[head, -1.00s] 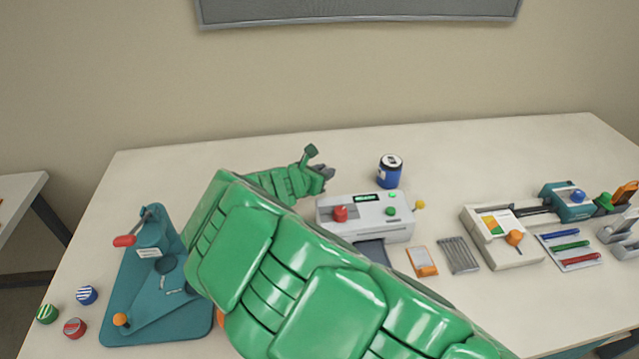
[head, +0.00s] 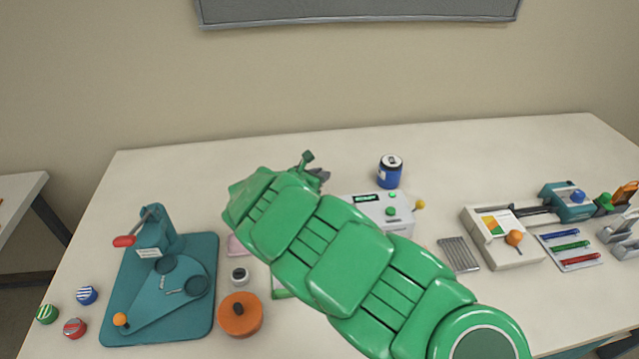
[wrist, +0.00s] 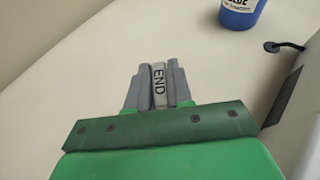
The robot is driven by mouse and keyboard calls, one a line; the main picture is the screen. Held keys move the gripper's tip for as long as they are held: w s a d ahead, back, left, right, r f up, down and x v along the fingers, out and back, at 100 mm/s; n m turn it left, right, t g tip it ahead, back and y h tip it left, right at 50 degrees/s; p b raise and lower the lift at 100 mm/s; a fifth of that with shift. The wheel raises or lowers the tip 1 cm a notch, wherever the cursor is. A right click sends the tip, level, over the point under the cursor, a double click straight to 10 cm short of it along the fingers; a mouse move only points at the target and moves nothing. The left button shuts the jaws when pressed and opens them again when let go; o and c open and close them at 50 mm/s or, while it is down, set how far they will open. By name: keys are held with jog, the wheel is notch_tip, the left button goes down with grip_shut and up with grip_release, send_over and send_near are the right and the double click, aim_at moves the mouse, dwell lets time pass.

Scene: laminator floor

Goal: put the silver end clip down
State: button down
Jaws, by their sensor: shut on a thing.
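The silver end clip (wrist: 159,88), marked END, is between the two grey fingers of my gripper (wrist: 156,90) in the wrist view. My gripper is shut on it. In the head view my gripper (head: 319,174) shows only in part behind my green arm, at the back of the white table (head: 470,150), left of the blue can. The clip cannot be made out in the head view. Whether the clip touches the table cannot be told.
The blue can (head: 390,171) stands right of my gripper; it also shows in the wrist view (wrist: 241,12). The white laminator (head: 398,213) is just in front, partly hidden by my arm. A teal press (head: 207,250) stands at left. The back left table is clear.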

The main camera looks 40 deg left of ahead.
jog(key=shift+w+a+f, duration=0.1)
jog(key=shift+f, duration=1.65)
jog(key=c, duration=1)
grip_release()
jog(key=shift+f, duration=0.1)
jog(key=v, duration=1.2)
